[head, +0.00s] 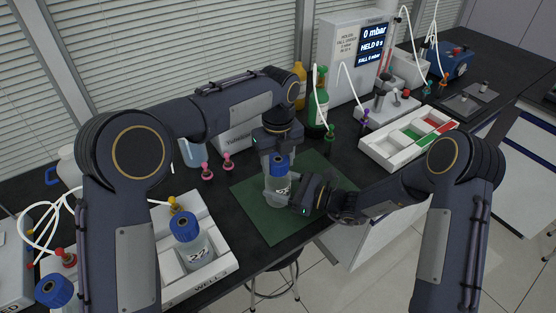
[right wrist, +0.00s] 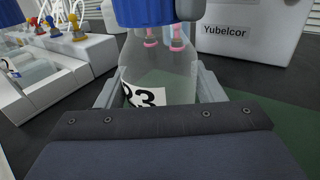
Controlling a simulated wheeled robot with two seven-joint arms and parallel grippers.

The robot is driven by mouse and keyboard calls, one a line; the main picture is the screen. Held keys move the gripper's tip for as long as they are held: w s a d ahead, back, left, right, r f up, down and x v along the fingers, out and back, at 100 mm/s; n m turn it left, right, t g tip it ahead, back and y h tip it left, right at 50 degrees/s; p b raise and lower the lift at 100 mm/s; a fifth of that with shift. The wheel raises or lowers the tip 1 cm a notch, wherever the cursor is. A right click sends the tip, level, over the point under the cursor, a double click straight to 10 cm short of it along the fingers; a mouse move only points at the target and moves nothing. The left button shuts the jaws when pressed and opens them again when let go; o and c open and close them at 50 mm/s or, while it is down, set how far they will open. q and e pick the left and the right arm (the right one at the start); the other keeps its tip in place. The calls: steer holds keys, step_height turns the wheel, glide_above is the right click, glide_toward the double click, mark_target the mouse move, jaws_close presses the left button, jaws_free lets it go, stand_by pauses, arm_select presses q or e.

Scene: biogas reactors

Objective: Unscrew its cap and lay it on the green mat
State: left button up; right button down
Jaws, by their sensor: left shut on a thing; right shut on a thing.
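A clear bottle (head: 277,187) with a blue cap (head: 280,163) is over the green mat (head: 258,213). My left gripper (head: 279,153) comes down from above and is shut on the cap. My right gripper (head: 288,194) comes from the right and is shut around the bottle's body. In the right wrist view its fingers flank the bottle (right wrist: 158,70), whose white label ends in a 3. The cap (right wrist: 158,10) sits directly over the bottle there; its top is out of view. I cannot tell how far it is turned.
A white rack (head: 205,278) at front left holds another blue-capped bottle (head: 190,245). Pink fittings (head: 207,172) stand left of the mat. A green bottle (head: 318,106) stands behind it, and a white tray (head: 376,151) with coloured sections is at right. Much of the mat is bare.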

arm_select(q)
steer(key=n, duration=0.5)
steer(key=shift+n, duration=0.3)
steer(key=n, duration=0.2)
steer(key=shift+n, duration=0.4)
steer(key=n, duration=1.3)
steer(key=shift+r, duration=0.1)
steer(key=n, duration=0.5)
steer(key=shift+n, duration=0.4)
steer(key=n, duration=1)
steer(key=shift+n, duration=0.4)
steer(key=n, duration=0.8)
steer(key=shift+r, duration=0.25)
